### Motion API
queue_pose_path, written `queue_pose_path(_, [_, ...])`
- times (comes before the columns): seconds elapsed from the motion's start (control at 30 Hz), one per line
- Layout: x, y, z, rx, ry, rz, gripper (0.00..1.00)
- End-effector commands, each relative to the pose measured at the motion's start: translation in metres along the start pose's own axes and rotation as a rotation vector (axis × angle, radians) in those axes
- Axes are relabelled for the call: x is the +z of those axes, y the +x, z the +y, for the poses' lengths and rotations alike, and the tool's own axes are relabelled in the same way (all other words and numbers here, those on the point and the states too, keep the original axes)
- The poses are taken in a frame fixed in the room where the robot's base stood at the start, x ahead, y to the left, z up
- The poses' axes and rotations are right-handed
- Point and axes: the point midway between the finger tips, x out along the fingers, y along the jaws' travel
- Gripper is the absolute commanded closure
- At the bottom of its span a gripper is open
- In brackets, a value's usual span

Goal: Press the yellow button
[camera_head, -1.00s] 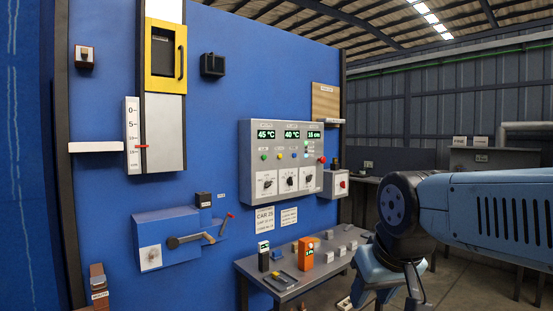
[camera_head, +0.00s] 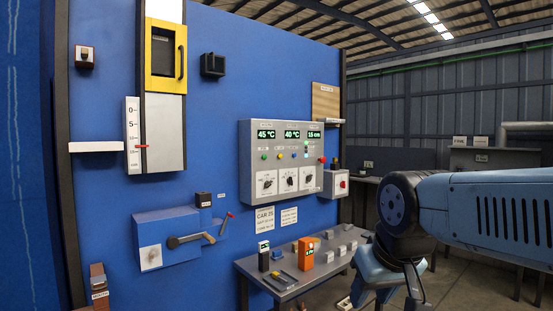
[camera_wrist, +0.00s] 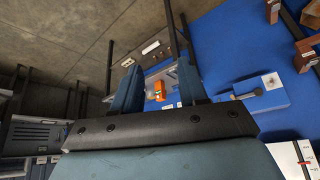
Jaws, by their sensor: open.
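A grey control panel (camera_head: 245,140) is mounted on the blue wall in the head view. The wrist view does not clearly show the panel.
A grey table (camera_head: 283,285) below the panel holds an orange device (camera_head: 306,254), a black device (camera_head: 264,257) and small grey blocks. A blue box with a lever (camera_head: 165,240) juts from the wall. A switch box (camera_head: 336,184) adjoins the panel's right side.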

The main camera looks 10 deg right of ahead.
Motion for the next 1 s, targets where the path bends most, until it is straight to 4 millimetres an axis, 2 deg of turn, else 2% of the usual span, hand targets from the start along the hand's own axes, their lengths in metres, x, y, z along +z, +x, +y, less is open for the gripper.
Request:
queue_pose_path(0.07, [0.0000,0.0000,0.0000,0.000,0.000,0.000,0.64])
queue_pose_path(0.43, [0.0000,0.0000,0.0000,0.000,0.000,0.000,1.00])
queue_pose_path(1.0, [0.0000,0.0000,0.0000,0.000,0.000,0.000,1.00])
